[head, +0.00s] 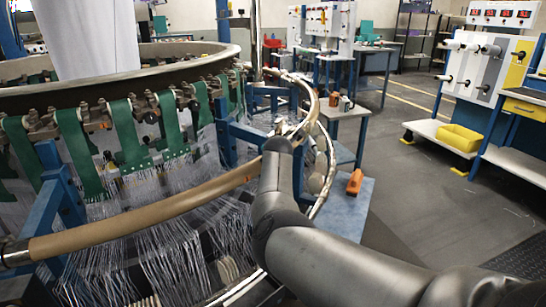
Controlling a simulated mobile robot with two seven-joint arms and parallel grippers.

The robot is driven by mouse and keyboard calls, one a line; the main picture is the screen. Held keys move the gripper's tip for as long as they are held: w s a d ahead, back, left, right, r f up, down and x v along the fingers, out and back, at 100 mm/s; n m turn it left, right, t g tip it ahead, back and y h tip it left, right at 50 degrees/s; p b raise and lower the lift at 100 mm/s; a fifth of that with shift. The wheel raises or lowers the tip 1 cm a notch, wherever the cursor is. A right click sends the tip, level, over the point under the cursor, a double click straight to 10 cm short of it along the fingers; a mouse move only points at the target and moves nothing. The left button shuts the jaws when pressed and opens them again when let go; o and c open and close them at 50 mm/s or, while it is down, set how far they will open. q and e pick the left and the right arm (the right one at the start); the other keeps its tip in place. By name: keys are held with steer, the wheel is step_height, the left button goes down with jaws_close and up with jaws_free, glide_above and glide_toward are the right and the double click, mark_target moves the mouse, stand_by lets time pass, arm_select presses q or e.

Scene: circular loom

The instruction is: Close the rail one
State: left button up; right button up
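A tan curved rail (150,208) with a grey metal end at the far left runs across the front of the circular loom (120,90). Its right end passes behind my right wrist. Another curved rail section (313,98) bends around the loom's right side and comes down to the same spot. My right arm enters from the lower right, and its wrist is at the place where the two sections come together. My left gripper is not in view.
Blue brackets (62,190) stand out around the loom, with white threads below. A yellow bin (460,138) sits on a rack at right. The grey floor between is open.

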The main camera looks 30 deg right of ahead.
steer(key=o, duration=0.3)
steer(key=shift+s+d+f, duration=0.15)
steer(key=shift+d+f, duration=0.2)
steer(key=shift+f, duration=0.3)
steer(key=shift+a+r, duration=0.15)
steer(key=shift+a, duration=0.1)
steer(key=shift+w, duration=0.2)
